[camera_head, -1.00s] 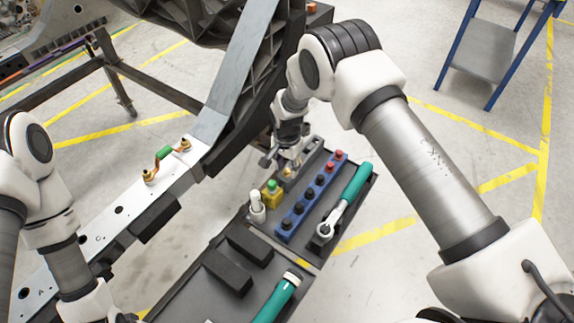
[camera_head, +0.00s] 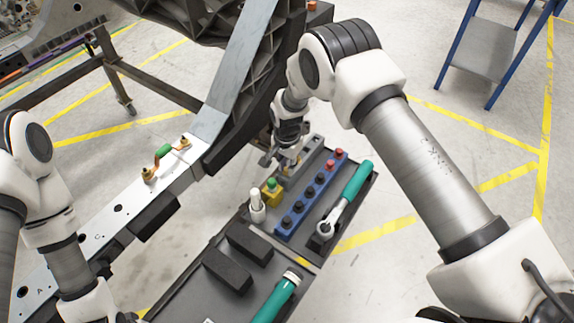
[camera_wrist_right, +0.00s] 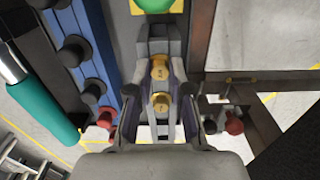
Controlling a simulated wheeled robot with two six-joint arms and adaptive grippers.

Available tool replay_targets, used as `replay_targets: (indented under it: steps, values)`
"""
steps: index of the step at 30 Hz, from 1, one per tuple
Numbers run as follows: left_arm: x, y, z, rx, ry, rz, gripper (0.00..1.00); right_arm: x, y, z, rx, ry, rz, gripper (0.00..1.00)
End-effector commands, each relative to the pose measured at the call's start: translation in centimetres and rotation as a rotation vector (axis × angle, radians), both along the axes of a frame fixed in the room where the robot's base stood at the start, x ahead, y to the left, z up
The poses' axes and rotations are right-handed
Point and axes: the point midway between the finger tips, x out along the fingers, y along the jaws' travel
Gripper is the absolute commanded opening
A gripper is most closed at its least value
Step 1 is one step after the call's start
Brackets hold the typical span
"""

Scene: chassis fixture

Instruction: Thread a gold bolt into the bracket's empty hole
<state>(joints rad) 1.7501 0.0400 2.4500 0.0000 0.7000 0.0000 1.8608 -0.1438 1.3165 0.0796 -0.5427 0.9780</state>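Two gold bolts, a farther one (camera_wrist_right: 160,70) and a nearer one (camera_wrist_right: 161,103), stand in a grey holder (camera_wrist_right: 158,45) in the right wrist view. My right gripper (camera_head: 283,164) is over the holder on the tray. In the wrist view its fingers (camera_wrist_right: 160,112) are apart, on either side of the nearer bolt; contact is not clear. A copper-coloured bracket with a green middle (camera_head: 163,153) sits on the pale rail (camera_head: 118,210), with gold bolts at its ends. I cannot make out an empty hole in it.
The dark tray (camera_head: 225,270) holds a blue rack (camera_head: 292,216) of black and red pieces, a yellow block with a green top (camera_head: 272,192), a white bottle (camera_head: 257,206), a teal ratchet (camera_head: 352,186) and a teal tool (camera_head: 278,298). The dark chassis upright stands close to my right gripper.

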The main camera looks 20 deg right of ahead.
Motion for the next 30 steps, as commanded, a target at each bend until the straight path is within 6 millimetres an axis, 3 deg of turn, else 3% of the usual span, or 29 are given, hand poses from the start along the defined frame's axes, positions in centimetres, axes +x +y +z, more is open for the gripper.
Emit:
replay_targets:
  steps: [5, 21, 30]
  values:
    - [0.0, 0.0, 0.3, 0.000, 0.000, 0.000, 0.40, 0.0, 0.0, 0.4, 0.000, 0.000, 0.000, 0.00]
    - [0.0, 0.0, 3.8, 0.000, 0.000, 0.000, 0.40, 0.0, 0.0, 5.5, 0.000, 0.000, 0.001, 0.00]
    - [0.0, 0.0, 3.8, 0.000, 0.000, 0.000, 0.40, 0.0, 0.0, 5.5, 0.000, 0.000, 0.001, 0.00]
